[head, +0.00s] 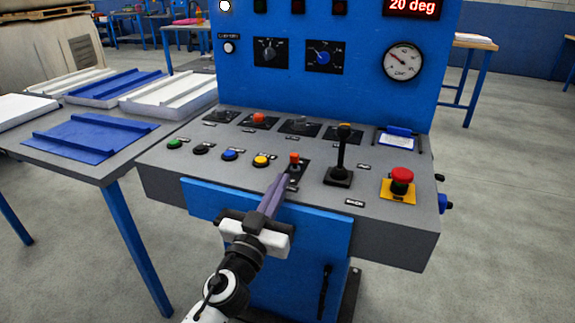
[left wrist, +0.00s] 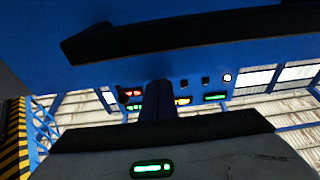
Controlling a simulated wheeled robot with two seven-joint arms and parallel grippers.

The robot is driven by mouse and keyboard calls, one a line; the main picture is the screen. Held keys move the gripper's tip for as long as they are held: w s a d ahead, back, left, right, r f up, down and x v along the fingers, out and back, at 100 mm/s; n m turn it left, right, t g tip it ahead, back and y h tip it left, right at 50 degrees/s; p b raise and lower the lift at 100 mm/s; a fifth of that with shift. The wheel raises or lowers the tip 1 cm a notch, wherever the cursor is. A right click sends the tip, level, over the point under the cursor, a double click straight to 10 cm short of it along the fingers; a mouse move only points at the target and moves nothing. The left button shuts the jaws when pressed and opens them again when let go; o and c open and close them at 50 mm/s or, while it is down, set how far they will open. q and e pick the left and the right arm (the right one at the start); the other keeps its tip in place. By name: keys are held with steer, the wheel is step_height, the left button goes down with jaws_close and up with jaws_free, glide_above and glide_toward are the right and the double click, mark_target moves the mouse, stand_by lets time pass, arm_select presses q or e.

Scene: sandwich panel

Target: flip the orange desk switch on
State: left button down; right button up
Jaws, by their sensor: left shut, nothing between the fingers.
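The orange desk switch (head: 294,158) stands on the grey desk of the panel, in the front row, right of the yellow button. It is a small lever with an orange tip on a dark plate. My left gripper (head: 283,179) is shut and empty. Its fingertips are just in front of the switch, at the near edge of its plate; I cannot tell whether they touch it. The switch is not clearly visible in the left wrist view, where my shut fingers (left wrist: 158,100) point up past blue panel surfaces. My right gripper is out of view.
A black lever (head: 341,160) and a red emergency button (head: 402,178) stand to the right. Green (head: 175,144), blue (head: 230,155) and yellow (head: 261,160) buttons are to the left. A side table (head: 125,168) stands left.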

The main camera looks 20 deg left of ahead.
mark_target(293, 159)
arm_select(q)
steer(key=x, duration=0.4)
steer(key=shift+w, duration=0.1)
steer(key=shift+w+r, duration=0.1)
steer(key=shift+w, duration=0.35)
steer(key=shift+p, duration=0.3)
